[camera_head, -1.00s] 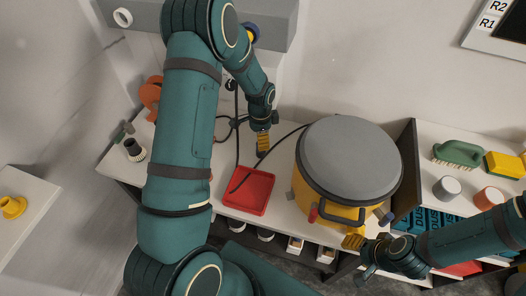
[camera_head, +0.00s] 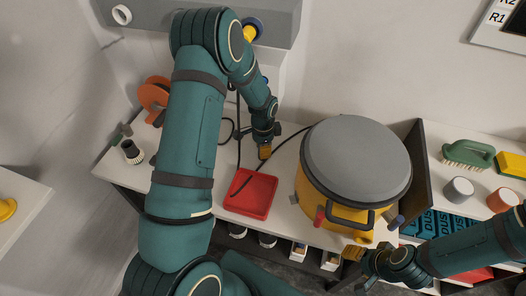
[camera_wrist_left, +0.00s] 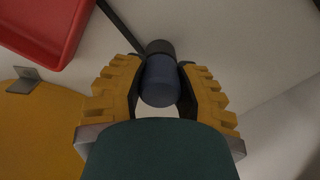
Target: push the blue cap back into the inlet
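In the left wrist view, a dark blue cylinder with a black far end (camera_wrist_left: 161,80) sits between the yellow fingers of my left gripper (camera_wrist_left: 161,72), which look closed on its sides. I take it for the blue cap. In the head view my left gripper (camera_head: 264,152) is low over the bench, behind the red tray; the cylinder is not distinct there. The yellow drum (camera_head: 308,190) with a grey lid stands to its right. A dark blue piece (camera_head: 397,222) projects from the drum's front right. I cannot make out the inlet. My right gripper (camera_head: 353,253) is just in front of the drum, its opening unclear.
A dark panel (camera_head: 424,165) separates the drum from a shelf with a green brush (camera_head: 470,154) and cups. An orange reel (camera_head: 154,93) stands behind my left arm.

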